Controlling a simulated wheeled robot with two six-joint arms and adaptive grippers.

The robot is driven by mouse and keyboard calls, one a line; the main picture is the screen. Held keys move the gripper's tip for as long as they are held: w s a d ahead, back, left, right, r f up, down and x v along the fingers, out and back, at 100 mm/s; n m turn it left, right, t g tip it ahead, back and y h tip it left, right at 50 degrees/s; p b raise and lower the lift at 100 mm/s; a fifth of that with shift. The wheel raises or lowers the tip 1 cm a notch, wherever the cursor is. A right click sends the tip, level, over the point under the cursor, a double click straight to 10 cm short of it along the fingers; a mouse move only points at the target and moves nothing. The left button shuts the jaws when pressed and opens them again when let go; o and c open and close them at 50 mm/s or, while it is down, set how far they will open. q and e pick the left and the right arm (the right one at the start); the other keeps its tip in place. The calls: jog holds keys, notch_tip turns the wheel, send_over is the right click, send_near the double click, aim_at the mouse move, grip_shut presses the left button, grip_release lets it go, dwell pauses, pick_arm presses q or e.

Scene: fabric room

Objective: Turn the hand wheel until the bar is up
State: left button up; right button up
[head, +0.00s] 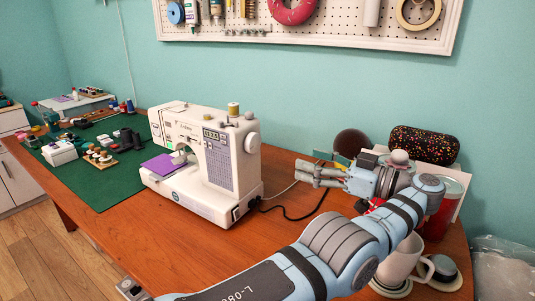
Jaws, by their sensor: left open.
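A white sewing machine (205,165) stands on the wooden table, with its base towards the front left. Its round white hand wheel (252,143) is on the right end of the upper body. The needle area (180,153) is under the head at the left, above a purple cloth (163,164); the bar is too small to tell whether it is up or down. My left gripper (301,173) is open and empty, to the right of the hand wheel and lower in the picture, apart from it. Its fingers point left towards the machine.
A cup (400,262), a red can (443,205) and a dark speckled case (424,145) crowd the right end around my left arm. A black cable (290,215) runs from the machine. A green mat (100,180) with several small items lies left.

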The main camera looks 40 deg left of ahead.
aim_at(256, 145)
pick_arm(q)
jog(key=a+p, duration=0.1)
jog(key=a, duration=0.3)
jog(key=s+a+p, duration=0.1)
jog(key=a, duration=0.4)
jog(key=a+p, duration=0.1)
jog(key=a, duration=0.3)
jog(key=shift+s+a, duration=0.25)
jog(key=shift+a+r, duration=0.1)
jog(key=shift+a, duration=0.3)
pick_arm(e)
jog(key=shift+g, duration=0.3)
jog(key=s+r, duration=0.2)
jog(key=s, duration=0.1)
jog(key=shift+s+d+r, duration=0.15)
jog(key=shift+r, duration=0.15)
pick_arm(q)
jog(key=c, duration=1.2)
jog(key=shift+o, duration=0.2)
jog(key=shift+n, duration=0.3)
pick_arm(e)
jog(key=shift+r, duration=0.2)
